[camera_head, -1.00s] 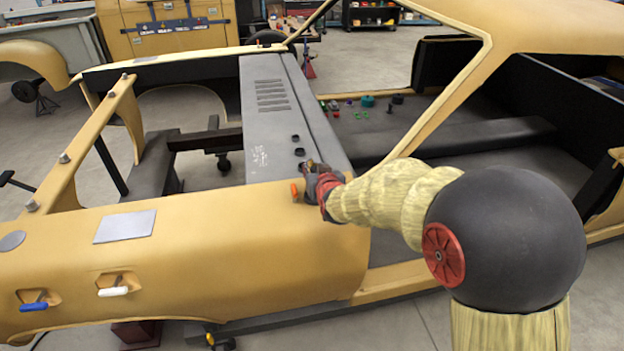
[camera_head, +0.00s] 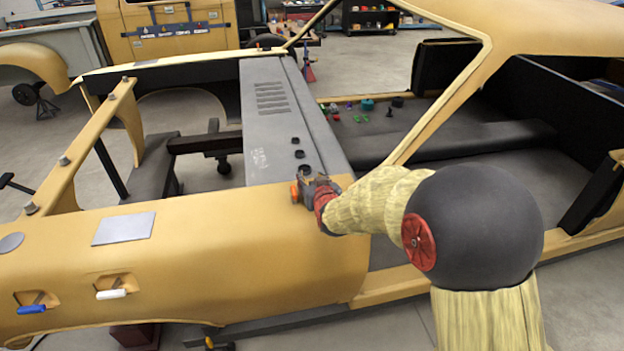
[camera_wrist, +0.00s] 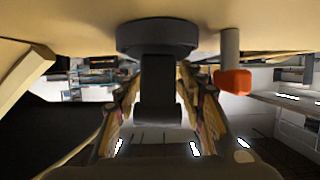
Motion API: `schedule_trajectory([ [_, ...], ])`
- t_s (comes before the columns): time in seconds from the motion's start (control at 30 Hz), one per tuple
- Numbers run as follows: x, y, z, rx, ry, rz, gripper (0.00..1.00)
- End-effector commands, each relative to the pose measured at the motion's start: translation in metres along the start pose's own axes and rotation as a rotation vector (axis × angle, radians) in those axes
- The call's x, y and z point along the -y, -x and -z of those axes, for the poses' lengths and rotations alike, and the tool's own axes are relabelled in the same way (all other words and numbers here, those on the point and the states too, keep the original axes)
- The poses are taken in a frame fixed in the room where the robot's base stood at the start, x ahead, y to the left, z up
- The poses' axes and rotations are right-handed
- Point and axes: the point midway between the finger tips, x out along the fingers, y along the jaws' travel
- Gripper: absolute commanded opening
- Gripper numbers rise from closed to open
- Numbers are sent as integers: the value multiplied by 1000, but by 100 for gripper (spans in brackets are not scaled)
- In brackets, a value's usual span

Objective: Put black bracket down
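The black bracket (camera_wrist: 157,85) fills the middle of the wrist view, a dark round disc with a thick stem. The disc lies against the yellow car shell (camera_wrist: 70,22), which is at the top of that picture; whether it bears on it fully I cannot tell. My gripper (camera_wrist: 158,80) has one finger on each side of the stem and looks closed on it. In the head view my gripper (camera_head: 308,189) is low at the rear edge of the yellow fender (camera_head: 230,240), beside the grey panel. The bracket is not clearly distinguishable there.
An orange knob (camera_wrist: 232,81) on a post stands right beside the bracket; it also shows in the head view (camera_head: 294,192). Several black caps (camera_head: 299,154) line the grey panel (camera_head: 275,125). A grey plate (camera_head: 124,228) lies on the fender, with bare surface around it.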

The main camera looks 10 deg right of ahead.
Motion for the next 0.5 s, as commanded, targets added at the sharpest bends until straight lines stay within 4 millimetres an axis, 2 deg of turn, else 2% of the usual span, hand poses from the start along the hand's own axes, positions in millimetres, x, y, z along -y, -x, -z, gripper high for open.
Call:
schedule_trajectory([
  [0.33, 0, 1, 1, -1, 0, 0, 44],
  [0.5, 0, 12, 2, -3, 0, 0, 44],
])
